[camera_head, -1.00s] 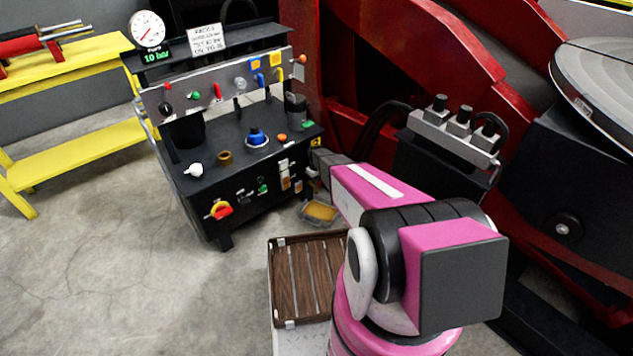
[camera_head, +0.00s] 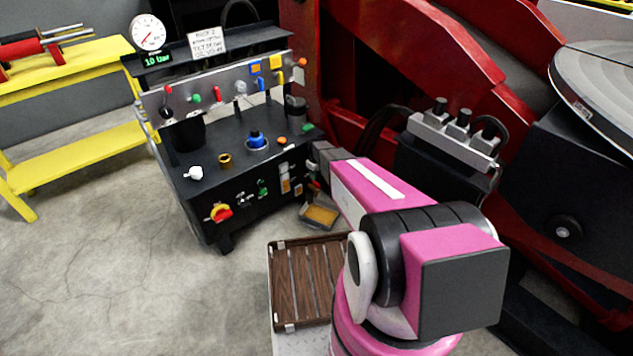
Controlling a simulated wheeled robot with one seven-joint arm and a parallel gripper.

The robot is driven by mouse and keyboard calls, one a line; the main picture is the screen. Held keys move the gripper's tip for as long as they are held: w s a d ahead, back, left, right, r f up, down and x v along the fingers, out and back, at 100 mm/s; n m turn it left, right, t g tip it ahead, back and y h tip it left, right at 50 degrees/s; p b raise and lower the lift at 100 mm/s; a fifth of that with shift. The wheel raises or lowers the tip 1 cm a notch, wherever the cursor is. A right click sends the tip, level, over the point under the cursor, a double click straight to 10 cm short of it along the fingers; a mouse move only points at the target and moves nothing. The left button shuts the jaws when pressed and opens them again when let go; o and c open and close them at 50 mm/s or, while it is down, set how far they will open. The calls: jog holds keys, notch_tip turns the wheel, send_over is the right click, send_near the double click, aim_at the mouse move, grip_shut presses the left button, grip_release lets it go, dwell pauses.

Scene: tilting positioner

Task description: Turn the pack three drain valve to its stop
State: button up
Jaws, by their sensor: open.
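The black hydraulic pack (camera_head: 240,178) stands on the floor left of centre. I cannot tell for sure which of its fittings is the drain valve.
The pack carries a row of coloured handles, a round gauge (camera_head: 147,33) and a "10 bar" display (camera_head: 158,60). A slatted brown crate top (camera_head: 306,283) is close below my arm. A yellow bench (camera_head: 75,150) is left; red machinery (camera_head: 420,60) is right. Floor at left is clear.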

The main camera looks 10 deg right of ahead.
aim_at(317, 183)
notch_tip(317, 183, up, 4)
jog(key=shift+r, duration=0.2)
dwell(0.3)
